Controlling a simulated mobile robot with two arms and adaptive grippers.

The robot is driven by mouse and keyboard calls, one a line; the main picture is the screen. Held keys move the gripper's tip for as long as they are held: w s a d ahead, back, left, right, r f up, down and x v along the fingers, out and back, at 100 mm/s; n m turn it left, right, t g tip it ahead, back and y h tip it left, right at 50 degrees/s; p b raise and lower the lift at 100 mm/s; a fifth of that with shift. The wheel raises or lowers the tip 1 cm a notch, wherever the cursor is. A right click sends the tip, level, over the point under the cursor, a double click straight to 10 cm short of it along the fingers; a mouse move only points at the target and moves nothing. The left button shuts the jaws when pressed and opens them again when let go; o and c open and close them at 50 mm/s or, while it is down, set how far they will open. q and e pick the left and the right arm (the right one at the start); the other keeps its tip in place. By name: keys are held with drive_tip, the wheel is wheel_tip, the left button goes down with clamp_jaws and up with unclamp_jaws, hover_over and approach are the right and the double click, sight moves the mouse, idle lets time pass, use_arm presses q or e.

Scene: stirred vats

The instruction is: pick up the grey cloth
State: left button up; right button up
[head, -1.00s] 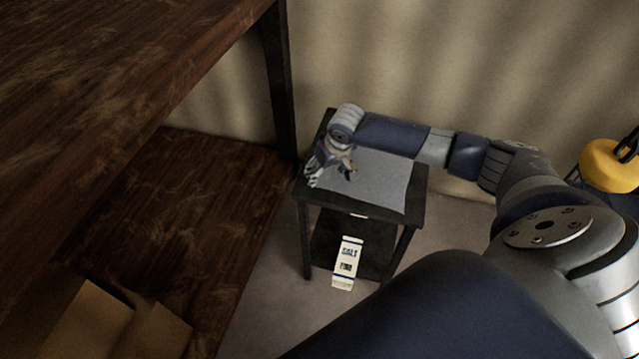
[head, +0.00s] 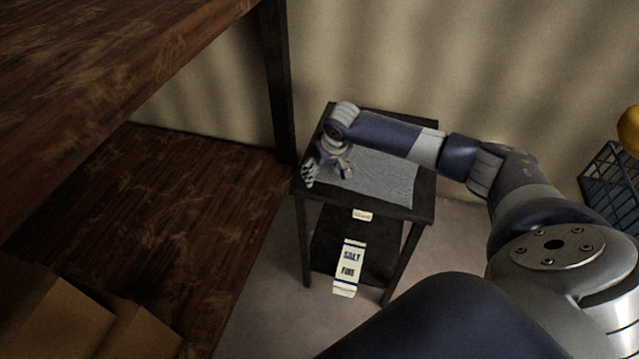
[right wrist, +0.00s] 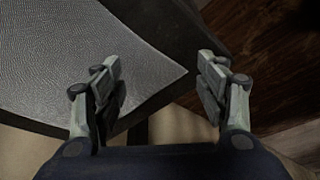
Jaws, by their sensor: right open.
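The grey cloth (head: 384,181) lies flat on the top of a small dark side table (head: 424,208). In the right wrist view the cloth (right wrist: 75,55) fills the left and upper left, and one corner of it points between my fingers. My right gripper (head: 328,173) is over the left side of the table top, at the cloth's left edge. My left gripper is not in view.
A salt box (head: 348,267) and a small pale item (head: 362,215) are on the table's lower shelf. A large wooden shelf unit (head: 190,200) stands close on the left, with cardboard boxes (head: 60,320) at lower left. A dark wire basket (head: 612,185) is at right.

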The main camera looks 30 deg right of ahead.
drive_tip(key=shift+x, duration=0.8)
drive_tip(key=shift+w+f, duration=0.1)
